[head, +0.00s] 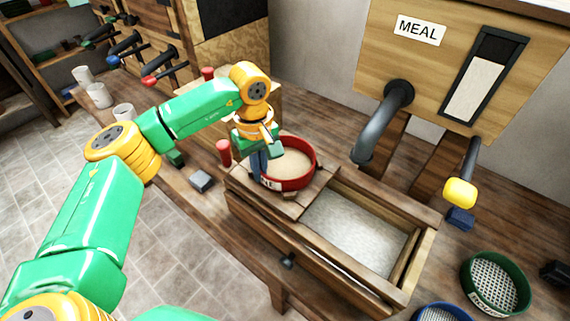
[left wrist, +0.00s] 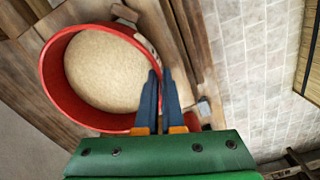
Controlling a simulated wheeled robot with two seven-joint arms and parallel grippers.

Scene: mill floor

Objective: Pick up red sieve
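The red sieve (head: 313,172) is a round red-rimmed sieve with a pale, cream-coloured inside and a white label on its side. It sits on the boards at the left end of the wooden bin. In the left wrist view the red sieve (left wrist: 62,93) fills the upper left. My left gripper (head: 256,166) is over the sieve's near left rim, pointing down. In the left wrist view its two dark blue fingers (left wrist: 159,72) stand close together with the rim between them, one inside and one outside. My right gripper is not in view.
The wooden bin (head: 420,255) holds pale grain or meal. A green sieve (head: 525,283) and a blue sieve (head: 423,309) lie at lower right. A grey spout (head: 383,125) hangs behind the bin. A red cylinder (head: 223,152) and a grey block (head: 201,181) stand left of the gripper.

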